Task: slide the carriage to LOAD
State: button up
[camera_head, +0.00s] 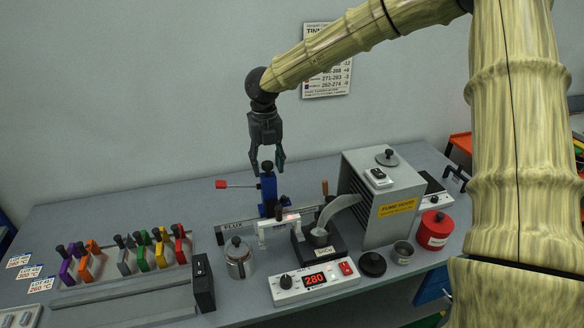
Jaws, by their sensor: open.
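The blue carriage (268,188) stands upright on a rail behind the solder pot, with a red-tipped lever (221,184) sticking out to its left. The rail (234,222) has a label that reads FLUX at its left part. A LOAD mark cannot be made out. My gripper (267,167) points down with its fingers apart and holds nothing. Its fingertips appear at the height of the carriage's dark top, one on each side in the picture. Whether they are around it or behind it, I cannot tell. The carriage's foot is partly hidden by a white block (278,228).
A fume box (378,205) with a curved nozzle stands to the right. Several coloured clamps (122,253) fill the left. A red canister (433,230) stands right.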

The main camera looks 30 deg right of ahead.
jog(key=shift+r+p, duration=2.35)
jog(key=shift+r, duration=0.65)
